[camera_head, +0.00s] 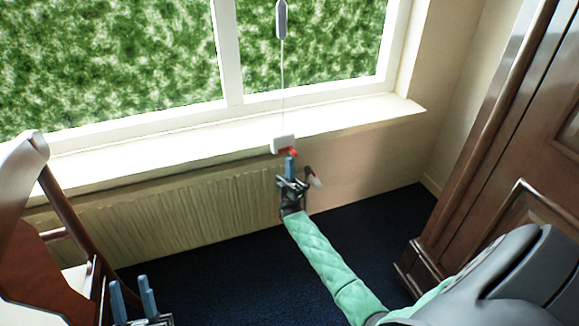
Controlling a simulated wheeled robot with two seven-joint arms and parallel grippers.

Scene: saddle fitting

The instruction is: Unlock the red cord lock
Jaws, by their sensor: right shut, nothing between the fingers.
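The red cord lock (291,153) is a small red part on a white housing (283,143) at the window sill's front edge. A thin cord (283,85) runs up from the housing to a grey pull (281,18) in front of the window. My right gripper (290,160), on the green-sleeved arm, has its blue fingertips together just below the red part. I cannot tell whether they touch it. The fingers partly cover the area under the housing. My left gripper (132,292) is at the bottom left, its two blue fingers apart with nothing between them.
A radiator (170,208) stands below the sill (150,147). A wooden chair (25,240) is at the left, close to my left gripper. A dark wooden cabinet (475,150) stands at the right. The dark blue floor (230,285) between them is clear.

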